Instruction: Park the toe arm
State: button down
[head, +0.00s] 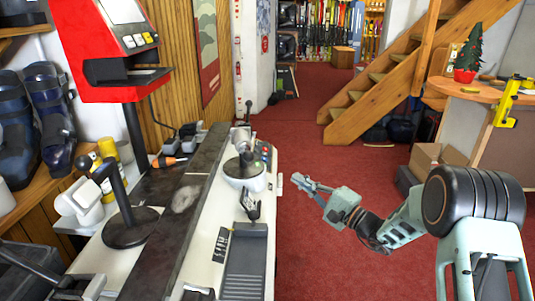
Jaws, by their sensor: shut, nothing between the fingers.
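The long pale binding bench (209,245) runs away from me along the left. I cannot tell for sure which part is the toe arm. A white domed unit (243,184) with a grey jointed piece on top stands at mid-bench. A small dark upright lever (249,205) stands just in front of it. A black post with a crooked arm (119,198) rises from a round dark base at the near left. My gripper (297,181) is shut and empty. It is over the red floor just right of the bench edge, fingers pointing left, apart from the domed unit.
A red machine with a screen (111,45) stands at the back left. Ski boots (45,115) line the left shelf. A wooden staircase (390,85) and a counter (495,95) are at the right. The red carpet (330,250) beside the bench is clear.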

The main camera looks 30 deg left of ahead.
aim_at(245, 156)
jog(key=s+p+x, duration=0.1)
jog(key=s+x, duration=0.2)
jog(key=x, duration=0.9)
jog(key=shift+x, duration=0.75)
jog(key=shift+r, duration=0.1)
jog(key=shift+s+a+b, duration=1.8)
jog(key=shift+s+b, duration=0.2)
jog(key=shift+b, duration=0.55)
